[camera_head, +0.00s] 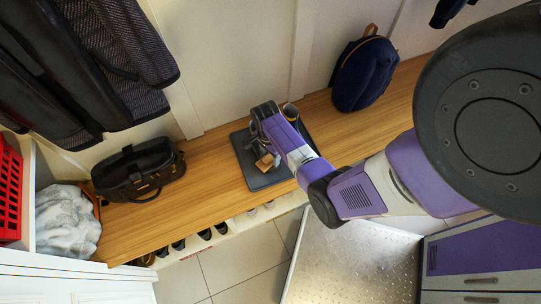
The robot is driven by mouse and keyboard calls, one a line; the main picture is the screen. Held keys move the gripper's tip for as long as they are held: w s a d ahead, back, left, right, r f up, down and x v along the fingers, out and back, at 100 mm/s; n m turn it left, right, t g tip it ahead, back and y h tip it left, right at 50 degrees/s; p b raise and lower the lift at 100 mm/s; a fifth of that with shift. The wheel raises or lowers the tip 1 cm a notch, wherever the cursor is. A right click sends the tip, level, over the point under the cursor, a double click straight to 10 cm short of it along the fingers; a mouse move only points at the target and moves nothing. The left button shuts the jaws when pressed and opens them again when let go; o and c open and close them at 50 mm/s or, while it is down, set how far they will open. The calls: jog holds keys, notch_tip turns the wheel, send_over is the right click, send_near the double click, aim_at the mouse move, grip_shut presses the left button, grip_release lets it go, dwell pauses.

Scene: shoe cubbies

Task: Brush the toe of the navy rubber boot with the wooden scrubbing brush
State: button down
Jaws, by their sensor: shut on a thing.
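My gripper (269,148) is over the dark tray on the bench, seen from above and partly hidden by my own wrist. It is shut on a small tan wooden block, which appears to be the wooden scrubbing brush (264,162). The bristles cannot be made out. A dark round opening with a pale rim, likely the top of the navy rubber boot (290,111), shows just right of my wrist. The rest of the boot, with its toe, is mostly hidden behind my arm. I cannot tell whether the brush touches it.
The dark tray (250,179) lies on the wooden bench (215,172). A black bag (138,174) stands to the left and a navy backpack (364,75) to the right. Dark jackets (95,60) hang at upper left. Shoes sit under the bench. Bare bench lies either side of the tray.

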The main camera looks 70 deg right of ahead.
jog(key=shift+f+b, duration=0.65)
jog(key=shift+f, duration=0.15)
jog(key=shift+d, duration=0.1)
